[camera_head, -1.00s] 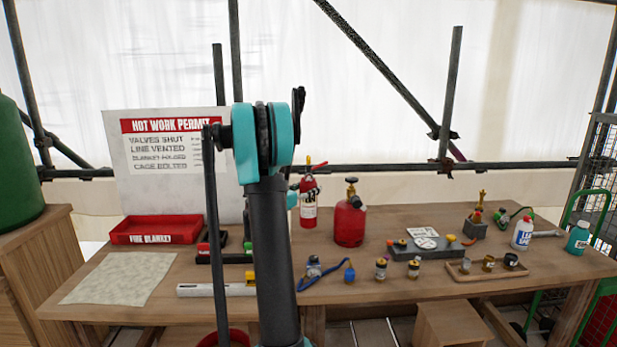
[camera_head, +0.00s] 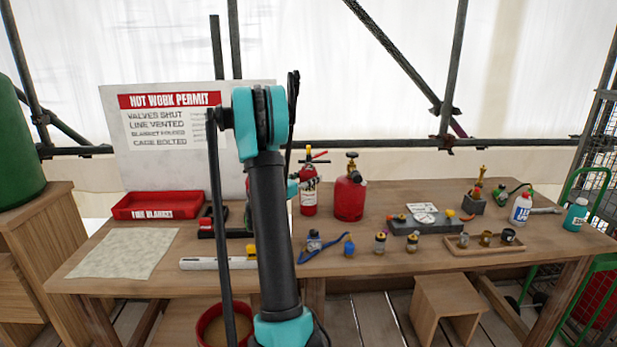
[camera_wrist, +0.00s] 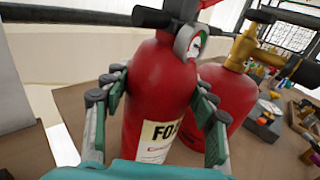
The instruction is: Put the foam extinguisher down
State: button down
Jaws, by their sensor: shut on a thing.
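The foam extinguisher (camera_head: 309,190) is a small red cylinder with a white label and a gauge at its neck. It stands upright at the back of the workbench (camera_head: 390,275), just left of a red gas cylinder (camera_head: 350,198). In the wrist view the extinguisher (camera_wrist: 160,88) fills the middle, with part of its label showing. My gripper (camera_wrist: 160,105) has its fingers on both sides of the body and is shut on it. The extinguisher's base is out of the wrist view, so contact with the bench is hard to tell.
The gas cylinder with its brass valve (camera_wrist: 243,50) stands very close on the right. A red fire blanket tray (camera_head: 157,206) and the permit board (camera_head: 170,150) are at the left. Small fittings and a grey block (camera_head: 425,222) lie to the right.

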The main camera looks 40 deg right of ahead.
jog(key=c, duration=0.5)
grip_release()
jog(key=shift+r, duration=0.1)
jog(key=v, duration=1.2)
jog(key=s+a+f+m+y, duration=0.5)
jog(key=s+a+m+y, duration=0.1)
jog(key=a, duration=0.4)
jog(key=s+a+f+m+y, duration=0.5)
jog(key=s+a+m, duration=0.2)
jog(key=s+a, duration=0.4)
jog(key=s+a+f+m+y, duration=0.5)
jog(key=s+a+m+y, duration=0.1)
jog(key=a, duration=0.4)
jog(key=shift+s+a+m+y, duration=0.15)
jog(key=shift+s+m, duration=0.25)
jog(key=shift+s, duration=0.3)
jog(key=shift+s+a+m+y, duration=0.2)
jog(key=shift+s+m, duration=0.2)
jog(key=shift+s, duration=0.25)
